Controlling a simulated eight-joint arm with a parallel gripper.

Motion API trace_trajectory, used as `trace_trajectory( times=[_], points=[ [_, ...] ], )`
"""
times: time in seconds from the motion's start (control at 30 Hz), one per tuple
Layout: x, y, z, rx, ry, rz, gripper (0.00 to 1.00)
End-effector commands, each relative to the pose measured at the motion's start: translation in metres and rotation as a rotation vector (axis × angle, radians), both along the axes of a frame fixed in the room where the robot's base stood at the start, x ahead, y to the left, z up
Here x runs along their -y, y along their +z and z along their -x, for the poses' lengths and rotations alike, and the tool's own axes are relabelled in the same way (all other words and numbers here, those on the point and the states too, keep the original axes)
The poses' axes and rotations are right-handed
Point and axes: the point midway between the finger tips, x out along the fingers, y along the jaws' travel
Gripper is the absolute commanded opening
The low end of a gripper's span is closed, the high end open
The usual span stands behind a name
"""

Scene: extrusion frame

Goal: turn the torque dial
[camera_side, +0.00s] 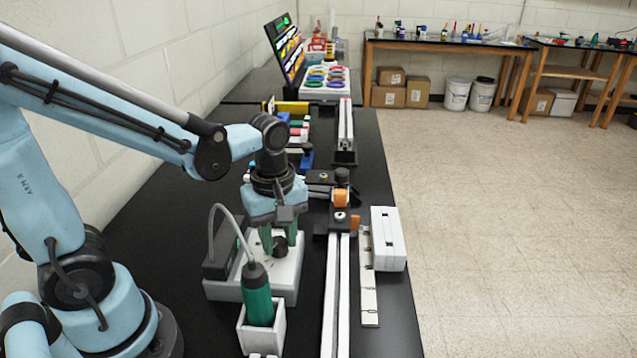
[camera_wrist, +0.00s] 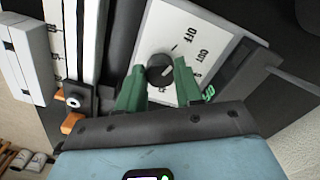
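The torque dial is a dark round knob (camera_wrist: 160,71) with a light pointer mark, on a white panel (camera_wrist: 205,28) printed with "OFF" and "OUT". In the side view the dial (camera_side: 280,248) sits on top of a white box (camera_side: 284,274). My gripper (camera_side: 279,238) points down over the box with its two green fingers apart. In the wrist view my gripper (camera_wrist: 160,66) has one fingertip on each side of the dial, with small gaps showing. I cannot tell how far the tips are above the panel.
A green corded driver (camera_side: 257,300) stands in a white holder (camera_side: 260,338) in front of the box. A long aluminium rail (camera_side: 337,300) with orange-and-black fittings (camera_side: 340,198) lies to the right. A white block (camera_side: 388,240) and a marked strip (camera_side: 369,290) are near the table edge.

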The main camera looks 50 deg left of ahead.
Motion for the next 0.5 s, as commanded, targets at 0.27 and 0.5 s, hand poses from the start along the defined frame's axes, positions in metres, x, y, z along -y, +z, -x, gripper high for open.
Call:
trace_trajectory(
  times=[0.27, 0.5],
  points=[
    [0.0000, 0.0002, 0.0002, -0.001, -0.010, 0.000, 0.05],
    [-0.0002, 0.0001, 0.0004, -0.003, -0.094, -0.002, 0.05]
  ],
)
